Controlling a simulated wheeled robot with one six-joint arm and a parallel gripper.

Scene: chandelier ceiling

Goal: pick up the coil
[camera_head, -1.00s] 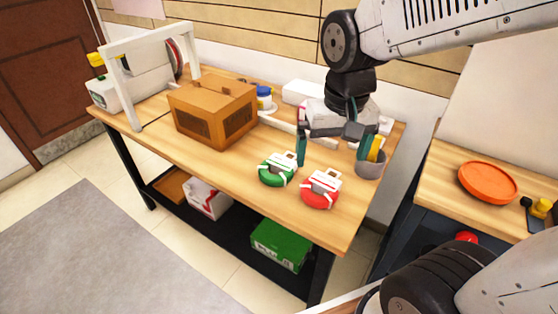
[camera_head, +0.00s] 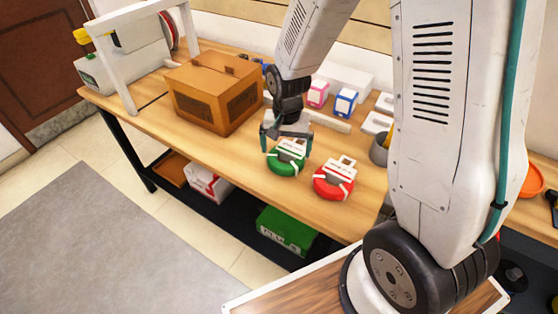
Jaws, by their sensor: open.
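A green coil (camera_head: 287,158) with a white label and straps lies on the wooden workbench (camera_head: 225,152), near its front edge. A red coil (camera_head: 333,180) with the same white wrapping lies just to its right. My gripper (camera_head: 286,146) is open and points down at the green coil, with one teal finger at each side of it. I cannot tell whether the fingers touch the coil. The gripper body covers part of the coil's far side.
A cardboard box (camera_head: 215,92) stands left of my gripper. Small pink (camera_head: 318,93) and blue (camera_head: 346,102) boxes and a white bar (camera_head: 328,121) lie behind. A grey cup (camera_head: 379,150) is partly hidden by my arm. Bare bench lies left of the green coil.

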